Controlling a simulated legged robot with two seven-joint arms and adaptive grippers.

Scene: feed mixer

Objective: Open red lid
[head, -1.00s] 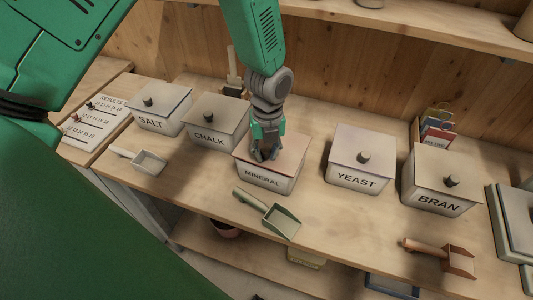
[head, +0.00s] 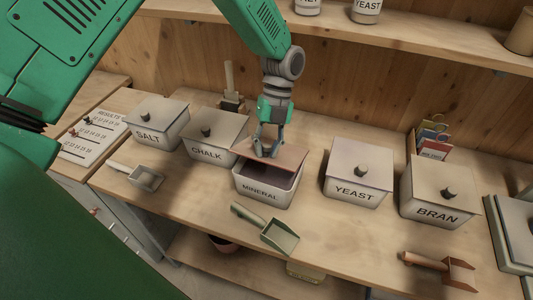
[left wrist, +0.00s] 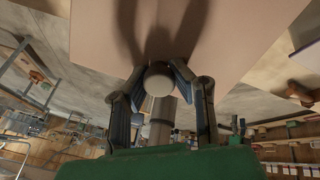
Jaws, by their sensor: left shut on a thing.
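The reddish lid (head: 285,155) of the MINERAL box (head: 262,192) is raised and shifted toward the back, so the front of the box's dark inside shows. My left gripper (head: 269,146) is shut on the lid's knob and holds the lid from above. In the left wrist view, the fingers (left wrist: 160,88) are on both sides of the pale round knob (left wrist: 159,78), with the pinkish lid surface (left wrist: 160,30) beyond it. Whether the lid's rear edge touches the box is hidden. My right gripper is not in view.
Lidded boxes SALT (head: 155,120), CHALK (head: 214,135), YEAST (head: 358,172) and BRAN (head: 440,191) stand on the wooden counter. A green scoop (head: 268,228) lies in front of MINERAL. A card holder (head: 431,143) stands behind BRAN. The counter behind MINERAL and YEAST is mostly clear.

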